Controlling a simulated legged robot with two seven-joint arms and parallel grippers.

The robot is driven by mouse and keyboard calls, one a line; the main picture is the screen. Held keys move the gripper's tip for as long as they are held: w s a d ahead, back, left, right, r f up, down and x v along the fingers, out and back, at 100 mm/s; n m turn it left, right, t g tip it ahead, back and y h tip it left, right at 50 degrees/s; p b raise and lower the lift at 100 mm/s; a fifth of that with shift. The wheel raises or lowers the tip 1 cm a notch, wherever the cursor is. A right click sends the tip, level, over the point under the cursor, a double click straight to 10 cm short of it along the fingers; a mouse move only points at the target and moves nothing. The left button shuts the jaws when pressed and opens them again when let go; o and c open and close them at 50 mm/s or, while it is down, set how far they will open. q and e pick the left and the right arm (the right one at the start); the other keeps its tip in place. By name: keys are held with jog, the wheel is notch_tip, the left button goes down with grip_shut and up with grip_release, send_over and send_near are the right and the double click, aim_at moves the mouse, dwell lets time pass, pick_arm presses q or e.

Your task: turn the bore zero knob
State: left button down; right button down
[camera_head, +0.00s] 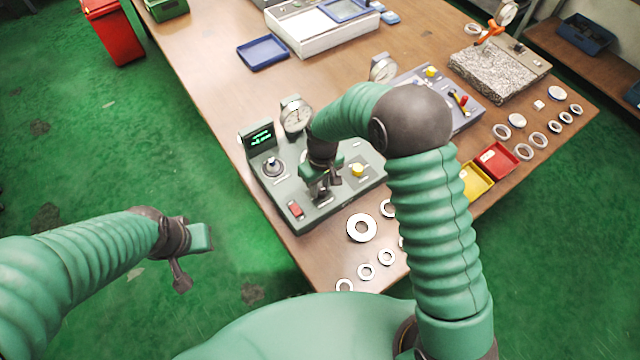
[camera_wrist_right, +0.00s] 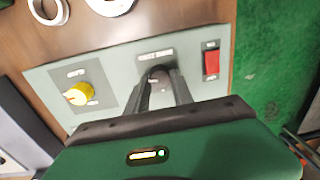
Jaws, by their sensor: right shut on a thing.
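The grey-green gauge console (camera_head: 262,172) stands at the table's near left edge. My right gripper (camera_head: 322,193) reaches down onto its front part. In the right wrist view its two dark fingers (camera_wrist_right: 160,78) are shut on a small dark knob (camera_wrist_right: 156,73) under a printed label, too blurred to read surely. The fingers hide most of this knob. A yellow knob (camera_wrist_right: 84,95) stands to its left and a red switch (camera_wrist_right: 211,63) to its right in that view. My left gripper (camera_head: 190,258) hangs over the floor, away from the table; its finger gap is unclear.
The console also carries a lit display (camera_head: 260,137), a round dial gauge (camera_head: 296,116) and a joystick-like knob (camera_head: 273,167). Metal rings (camera_head: 361,228) lie near the front edge. Red (camera_head: 497,160) and yellow (camera_head: 475,182) bins sit right. The table's left middle is clear.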

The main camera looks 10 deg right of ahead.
aim_at(322, 187)
jog(key=shift+n, duration=0.5)
jog(key=c, duration=1.1)
grip_release()
jog(key=shift+r, duration=0.1)
notch_tip(322, 187, up, 17)
jog(key=shift+w+d+f, duration=0.2)
jog(key=shift+d, duration=0.05)
